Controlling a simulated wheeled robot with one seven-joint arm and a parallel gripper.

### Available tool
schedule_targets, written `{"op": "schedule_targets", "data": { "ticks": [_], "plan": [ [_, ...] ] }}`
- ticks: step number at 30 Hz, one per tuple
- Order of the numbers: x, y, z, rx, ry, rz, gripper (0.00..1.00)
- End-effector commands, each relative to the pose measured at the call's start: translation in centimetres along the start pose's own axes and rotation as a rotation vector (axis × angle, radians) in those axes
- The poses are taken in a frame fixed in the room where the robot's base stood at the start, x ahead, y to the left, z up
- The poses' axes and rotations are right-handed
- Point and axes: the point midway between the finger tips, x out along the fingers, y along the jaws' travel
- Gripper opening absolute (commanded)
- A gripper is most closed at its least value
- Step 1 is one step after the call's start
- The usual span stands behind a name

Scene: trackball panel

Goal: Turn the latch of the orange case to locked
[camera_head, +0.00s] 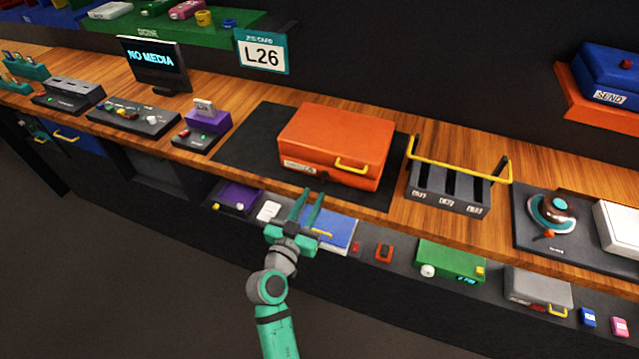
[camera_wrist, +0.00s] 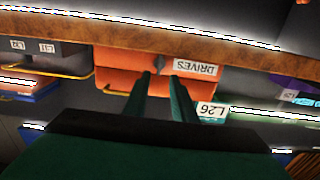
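The orange case (camera_head: 340,130) lies closed on a black mat (camera_head: 245,140) on the wooden counter. Its front has a yellow handle (camera_head: 352,166) and a white label, which reads DRIVES upside down in the wrist view (camera_wrist: 195,68). A small dark latch knob (camera_wrist: 158,65) sits between the label and the handle. It appears upright in the wrist view, but I cannot tell its lock state. My gripper (camera_head: 312,194) is in front of the case, with its two green fingers apart and empty. In the wrist view the fingertips (camera_wrist: 161,82) point towards the latch, not visibly touching it.
Right of the case stands a dark rack (camera_head: 448,190) with a yellow bar. On the left are a purple card reader (camera_head: 208,121) and a switch panel (camera_head: 133,118). The lower shelf, near my gripper, holds a blue case (camera_head: 335,230) and a green box (camera_head: 450,259).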

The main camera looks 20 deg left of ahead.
Motion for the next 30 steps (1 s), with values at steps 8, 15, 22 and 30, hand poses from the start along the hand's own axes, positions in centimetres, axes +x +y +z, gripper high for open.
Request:
{"op": "schedule_targets", "data": {
  "ticks": [8,15,22,30],
  "plan": [
    [4.6,0.1,-0.1,0.0,0.001,0.002,0.24],
    [6.2,0.1,0.0,0.001,-0.001,0.0,0.24],
    [6.3,0.0,0.0,0.0,-0.001,-0.002,0.24],
    [6.3,-0.1,0.0,0.0,-0.001,-0.003,0.0]
  ]
}}
